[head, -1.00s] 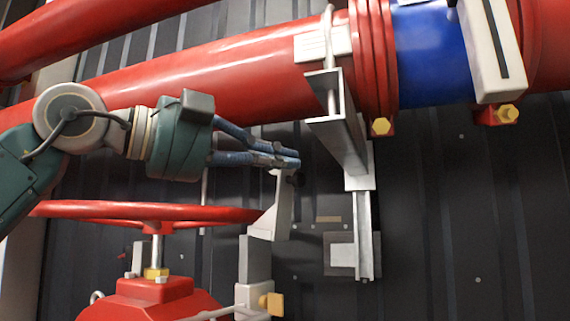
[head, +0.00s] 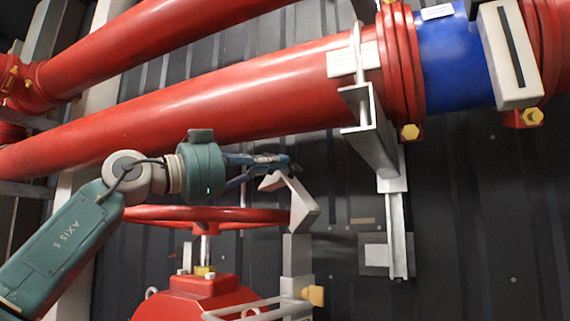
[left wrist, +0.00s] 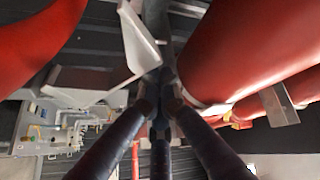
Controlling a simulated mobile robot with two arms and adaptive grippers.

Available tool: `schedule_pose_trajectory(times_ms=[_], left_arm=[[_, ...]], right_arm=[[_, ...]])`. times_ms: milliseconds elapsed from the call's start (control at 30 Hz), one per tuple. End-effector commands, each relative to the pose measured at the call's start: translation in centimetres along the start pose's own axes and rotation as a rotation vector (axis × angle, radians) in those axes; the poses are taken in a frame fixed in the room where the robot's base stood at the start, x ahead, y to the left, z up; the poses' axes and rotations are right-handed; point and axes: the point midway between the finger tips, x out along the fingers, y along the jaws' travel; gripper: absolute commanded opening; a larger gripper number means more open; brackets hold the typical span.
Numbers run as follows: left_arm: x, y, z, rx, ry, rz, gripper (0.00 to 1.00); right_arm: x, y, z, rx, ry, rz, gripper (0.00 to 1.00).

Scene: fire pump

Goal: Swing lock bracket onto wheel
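The red handwheel (head: 215,213) sits level above a red valve body. The pale grey lock bracket (head: 302,203) stands at its right edge on a grey post; its bent upper end leans left above the rim. I cannot tell whether it touches the rim. My left gripper (head: 288,163) is just above the bracket's upper end, its fingers drawn together. In the left wrist view the fingers (left wrist: 160,103) converge with nothing clearly held, and the pale bracket (left wrist: 139,38) is beside them. Contact with it is unclear. My right gripper is out of view.
A large red pipe (head: 200,107) runs behind and above my left gripper. A grey steel pipe support (head: 372,140) stands to the right of the bracket. A yellow knob (head: 316,295) is low beside the post. Dark ribbed wall lies behind.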

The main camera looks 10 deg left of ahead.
Motion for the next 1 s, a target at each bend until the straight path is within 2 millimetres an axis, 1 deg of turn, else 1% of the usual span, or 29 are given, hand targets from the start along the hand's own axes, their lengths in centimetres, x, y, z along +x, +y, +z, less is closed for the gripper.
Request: schedule_pose_trajectory(times_ms=[33,133,333,533,1000], left_arm=[[-0.2,-0.1,0.5,-0.025,-0.001,-0.010,0.00],[-0.4,-0.4,0.9,-0.069,0.000,-0.026,0.00],[-0.6,-0.9,1.5,-0.126,0.000,-0.046,0.00],[-0.7,-1.1,1.7,-0.146,0.001,-0.053,0.00],[-0.6,-1.2,1.6,-0.146,0.001,-0.052,0.00]], right_arm=[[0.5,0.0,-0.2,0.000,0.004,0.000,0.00],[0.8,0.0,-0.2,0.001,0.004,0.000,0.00],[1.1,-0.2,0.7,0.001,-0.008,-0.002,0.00],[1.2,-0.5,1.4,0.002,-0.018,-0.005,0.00],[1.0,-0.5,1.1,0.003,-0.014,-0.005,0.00]])
